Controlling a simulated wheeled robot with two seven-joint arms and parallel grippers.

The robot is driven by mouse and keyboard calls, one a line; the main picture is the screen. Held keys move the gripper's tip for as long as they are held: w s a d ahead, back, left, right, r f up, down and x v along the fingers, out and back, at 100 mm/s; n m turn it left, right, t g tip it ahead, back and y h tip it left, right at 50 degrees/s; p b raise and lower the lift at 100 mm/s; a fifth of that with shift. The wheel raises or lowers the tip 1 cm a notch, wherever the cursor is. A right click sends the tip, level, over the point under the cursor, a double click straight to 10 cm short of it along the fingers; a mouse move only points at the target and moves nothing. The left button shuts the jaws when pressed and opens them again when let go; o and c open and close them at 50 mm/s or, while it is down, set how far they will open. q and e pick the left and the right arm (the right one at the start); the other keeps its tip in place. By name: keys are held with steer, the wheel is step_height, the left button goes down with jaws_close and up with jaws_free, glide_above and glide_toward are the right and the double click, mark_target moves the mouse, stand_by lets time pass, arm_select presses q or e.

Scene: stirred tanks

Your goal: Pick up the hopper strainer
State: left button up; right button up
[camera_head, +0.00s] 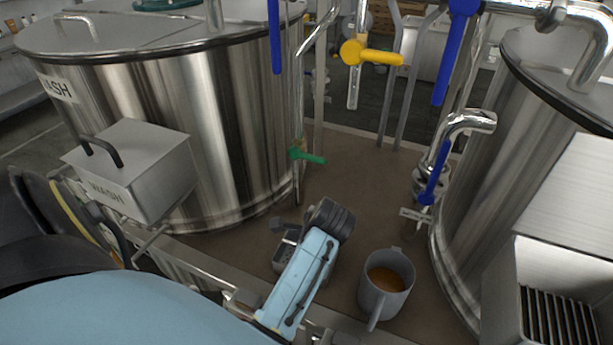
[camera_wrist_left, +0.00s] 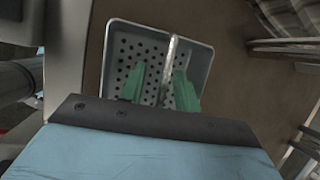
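The hopper strainer (camera_wrist_left: 124,50) is a grey rectangular tray with a perforated floor and a pale bar across it. In the head view the strainer (camera_head: 283,255) is on the brown surface, mostly hidden behind my left wrist. My left gripper (camera_wrist_left: 160,76) has its two green fingers apart over the strainer, one on each side of the bar. A gap shows between the left finger and the bar; the right finger looks close to it, and I cannot tell whether it touches. My right gripper is in neither view.
A grey mug (camera_head: 387,287) with brown liquid stands just right of my left wrist. A steel tank (camera_head: 200,130) with a WASH box (camera_head: 135,170) is at left, and another tank (camera_head: 480,190) at right. Valve pipes hang above. The brown surface behind the strainer is clear.

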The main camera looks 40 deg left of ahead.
arm_select(q)
steer(key=shift+f, duration=0.1)
jaws_close()
stand_by(0.5)
